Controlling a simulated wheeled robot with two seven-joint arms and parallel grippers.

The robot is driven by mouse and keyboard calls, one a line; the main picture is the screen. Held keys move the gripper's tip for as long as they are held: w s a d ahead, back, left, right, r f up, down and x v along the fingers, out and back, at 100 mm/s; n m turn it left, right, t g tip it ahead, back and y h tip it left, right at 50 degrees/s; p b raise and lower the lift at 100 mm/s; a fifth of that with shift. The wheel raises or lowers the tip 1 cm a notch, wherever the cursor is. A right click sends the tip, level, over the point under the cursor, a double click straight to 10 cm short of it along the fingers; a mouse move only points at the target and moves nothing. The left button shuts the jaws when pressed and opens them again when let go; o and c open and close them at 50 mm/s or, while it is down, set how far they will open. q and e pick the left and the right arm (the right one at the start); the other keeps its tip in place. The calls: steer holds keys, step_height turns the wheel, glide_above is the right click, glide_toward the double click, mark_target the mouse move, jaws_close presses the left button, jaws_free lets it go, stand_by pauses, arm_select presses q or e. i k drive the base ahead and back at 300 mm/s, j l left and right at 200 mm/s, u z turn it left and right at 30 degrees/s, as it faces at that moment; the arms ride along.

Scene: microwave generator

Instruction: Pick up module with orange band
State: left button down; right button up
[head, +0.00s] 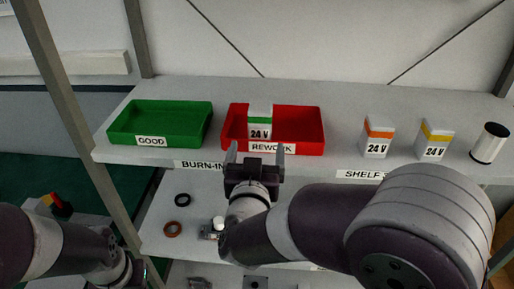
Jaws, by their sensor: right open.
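The module with the orange band (376,138) stands upright on the top shelf, right of the red bin, and is marked 24 V. My right gripper (255,150) is open in front of the red bin's REWORK label, left of the orange-banded module and apart from it. Nothing shows held between its fingers. My left arm comes in at the lower left; its gripper's jaws are not clearly visible.
A green-banded module (260,122) is at the red REWORK bin (314,128). A green GOOD bin (190,128) stands left. A yellow-banded module (434,142) and a white cylinder (489,143) stand right. Rings (172,229) and small parts lie on the lower shelf.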

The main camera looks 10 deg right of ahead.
mark_target(378, 131)
steer(key=z, duration=1.3)
